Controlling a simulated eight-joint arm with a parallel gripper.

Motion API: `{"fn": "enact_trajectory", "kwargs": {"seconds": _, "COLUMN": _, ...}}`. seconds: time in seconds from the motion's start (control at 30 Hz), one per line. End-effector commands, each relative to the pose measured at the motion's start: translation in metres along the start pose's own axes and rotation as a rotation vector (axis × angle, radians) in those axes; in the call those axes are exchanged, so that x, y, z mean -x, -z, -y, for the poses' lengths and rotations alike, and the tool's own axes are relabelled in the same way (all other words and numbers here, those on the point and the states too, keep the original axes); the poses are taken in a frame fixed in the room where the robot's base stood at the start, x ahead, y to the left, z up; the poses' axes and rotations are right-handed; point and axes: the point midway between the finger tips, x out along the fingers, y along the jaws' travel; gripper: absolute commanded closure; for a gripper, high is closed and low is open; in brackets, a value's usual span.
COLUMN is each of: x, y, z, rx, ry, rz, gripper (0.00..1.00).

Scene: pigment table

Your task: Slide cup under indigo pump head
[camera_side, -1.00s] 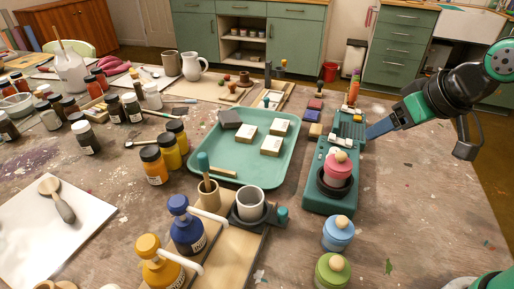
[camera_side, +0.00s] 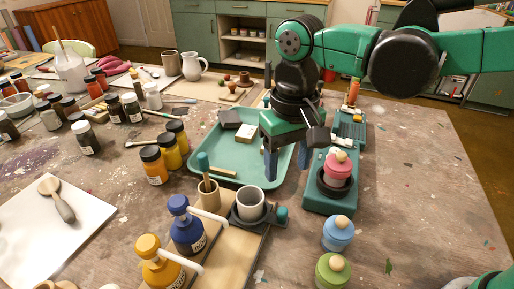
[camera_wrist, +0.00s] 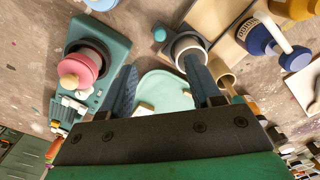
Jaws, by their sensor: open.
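The grey-white cup (camera_side: 250,204) stands upright in a dark round holder (camera_side: 273,220) with a teal knob, on a wooden board. The indigo pump bottle (camera_side: 187,228) stands just left of it, and its white pump head (camera_side: 209,215) points right toward the cup. The spout end looks close to the holder's left side. My gripper (camera_side: 286,160) is open and empty, pointing down above the tray's right part, behind the cup. In the wrist view the cup (camera_wrist: 188,46) shows just beyond one fingertip, and the indigo bottle (camera_wrist: 260,38) is farther right.
A yellow pump bottle (camera_side: 160,263) stands in front of the indigo one. A teal tray (camera_side: 225,168) lies behind. A teal device with a pink-lidded jar (camera_side: 338,168) stands right. Blue (camera_side: 338,234) and green jars are at front right.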

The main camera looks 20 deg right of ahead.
Motion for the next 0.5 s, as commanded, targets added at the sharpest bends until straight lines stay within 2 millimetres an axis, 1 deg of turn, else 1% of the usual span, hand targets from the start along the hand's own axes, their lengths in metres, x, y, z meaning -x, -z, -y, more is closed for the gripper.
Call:
{"fn": "enact_trajectory", "kwargs": {"seconds": 0.03, "x": -0.013, "y": 0.001, "z": 0.0, "rx": 0.0, "ry": 0.0, "rz": -0.001, "gripper": 0.43}}
{"fn": "enact_trajectory", "kwargs": {"seconds": 0.13, "x": -0.032, "y": 0.001, "z": 0.0, "rx": 0.0, "ry": 0.001, "rz": -0.001, "gripper": 0.43}}
{"fn": "enact_trajectory", "kwargs": {"seconds": 0.2, "x": -0.041, "y": 0.001, "z": 0.0, "rx": 0.0, "ry": 0.001, "rz": -0.002, "gripper": 0.43}}
{"fn": "enact_trajectory", "kwargs": {"seconds": 0.37, "x": -0.055, "y": 0.001, "z": 0.0, "rx": 0.0, "ry": 0.001, "rz": -0.002, "gripper": 0.43}}
{"fn": "enact_trajectory", "kwargs": {"seconds": 0.5, "x": -0.072, "y": 0.001, "z": 0.0, "rx": 0.001, "ry": 0.002, "rz": -0.003, "gripper": 0.43}}
